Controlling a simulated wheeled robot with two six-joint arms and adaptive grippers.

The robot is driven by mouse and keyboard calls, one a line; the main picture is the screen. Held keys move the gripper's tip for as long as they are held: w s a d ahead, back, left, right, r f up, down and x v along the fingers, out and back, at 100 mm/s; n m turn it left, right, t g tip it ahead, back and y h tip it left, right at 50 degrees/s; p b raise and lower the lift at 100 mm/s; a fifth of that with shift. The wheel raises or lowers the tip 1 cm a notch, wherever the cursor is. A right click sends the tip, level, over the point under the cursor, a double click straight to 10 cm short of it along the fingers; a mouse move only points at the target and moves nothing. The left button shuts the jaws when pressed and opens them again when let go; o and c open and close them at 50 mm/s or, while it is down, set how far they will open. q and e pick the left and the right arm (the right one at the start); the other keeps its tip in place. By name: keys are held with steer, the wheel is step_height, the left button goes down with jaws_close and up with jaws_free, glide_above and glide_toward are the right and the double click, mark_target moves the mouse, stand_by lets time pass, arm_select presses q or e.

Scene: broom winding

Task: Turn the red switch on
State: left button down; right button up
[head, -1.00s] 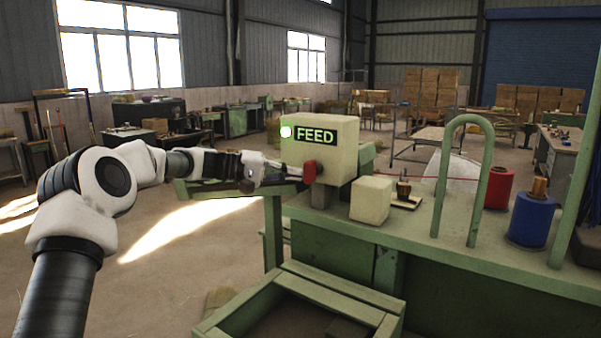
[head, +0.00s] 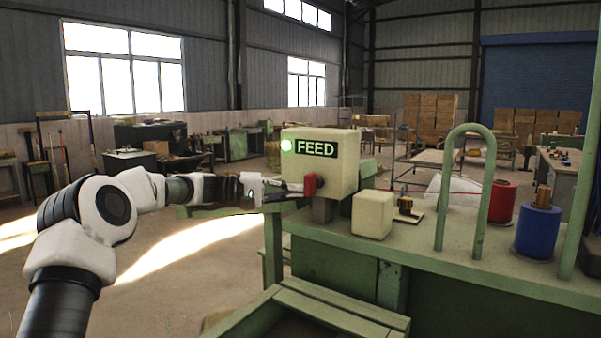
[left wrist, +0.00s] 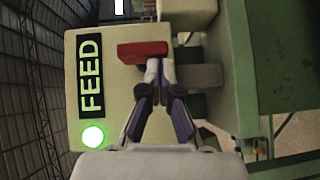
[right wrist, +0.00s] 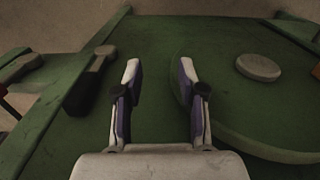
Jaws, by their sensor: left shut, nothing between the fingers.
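The red switch (head: 310,185) sticks out from the lower front of the cream FEED box (head: 345,165). The box's round light (head: 286,145) glows green. My left gripper (head: 302,190) is shut and empty, with its tips close beside the switch. In the left wrist view, the shut fingertips (left wrist: 158,66) are at the edge of the red switch (left wrist: 142,50), seemingly touching it. My right gripper (right wrist: 159,70) is open and empty above a green surface (right wrist: 150,110); it is not in the head view.
The box stands at the left end of a green bench (head: 450,255). A smaller cream block (head: 372,214), a green hoop (head: 448,190), a red spool (head: 502,202) and a blue spool (head: 537,232) stand to its right. A green frame (head: 340,305) is in front.

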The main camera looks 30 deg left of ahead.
arm_select(q)
steer(key=f+v, duration=0.1)
steer(key=v, duration=1.1)
steer(key=shift+r, duration=0.45)
